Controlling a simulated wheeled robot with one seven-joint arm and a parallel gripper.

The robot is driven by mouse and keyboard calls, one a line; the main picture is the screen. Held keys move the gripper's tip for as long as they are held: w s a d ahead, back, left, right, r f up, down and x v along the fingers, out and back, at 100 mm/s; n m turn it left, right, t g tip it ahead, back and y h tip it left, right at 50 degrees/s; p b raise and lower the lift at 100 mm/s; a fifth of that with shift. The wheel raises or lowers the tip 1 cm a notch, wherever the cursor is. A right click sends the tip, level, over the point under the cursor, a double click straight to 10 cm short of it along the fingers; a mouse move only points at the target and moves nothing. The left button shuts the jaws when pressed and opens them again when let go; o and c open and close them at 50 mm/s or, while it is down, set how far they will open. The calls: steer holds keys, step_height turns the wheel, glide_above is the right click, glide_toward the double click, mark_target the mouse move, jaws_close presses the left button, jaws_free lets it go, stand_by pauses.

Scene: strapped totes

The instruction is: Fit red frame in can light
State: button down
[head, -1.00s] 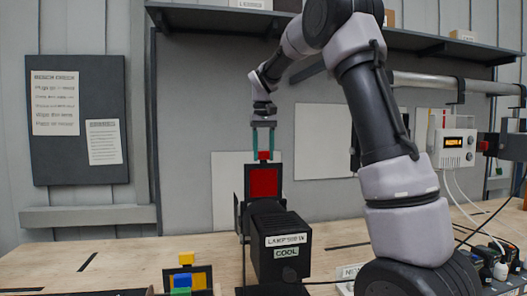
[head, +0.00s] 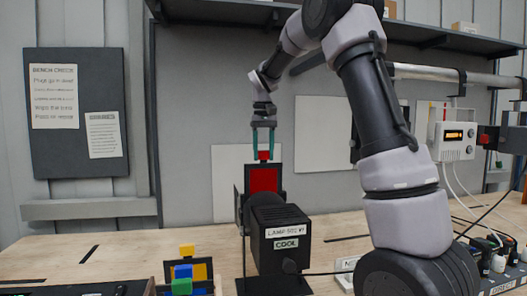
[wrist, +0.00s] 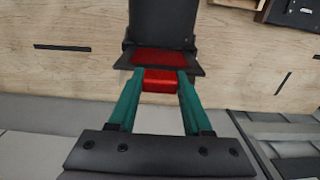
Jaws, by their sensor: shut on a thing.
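The red frame (head: 263,180) is a dark-bordered square with a red pane and a red tab on top. It stands upright at the front end of the black can light (head: 281,232), which bears the labels "LAMP" and "COOL". My gripper (head: 263,154) points down from above with its green fingers shut on the red tab. In the wrist view the fingers (wrist: 160,82) close on the tab, with the red frame (wrist: 160,59) right beyond it against the lamp (wrist: 162,22). I cannot tell how deep the frame sits in its holder.
A rack with yellow, blue and green frames (head: 186,272) stands at the lower left. A white power supply box (head: 453,140) hangs at the right, with cables below. Bare bench (head: 60,258) lies to the left. A dark shelf (head: 430,45) runs above.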

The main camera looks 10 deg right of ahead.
mark_target(264, 183)
steer(key=shift+f, duration=5.3)
steer(key=shift+c, duration=1.3)
jaws_free()
steer(key=shift+r, duration=0.1)
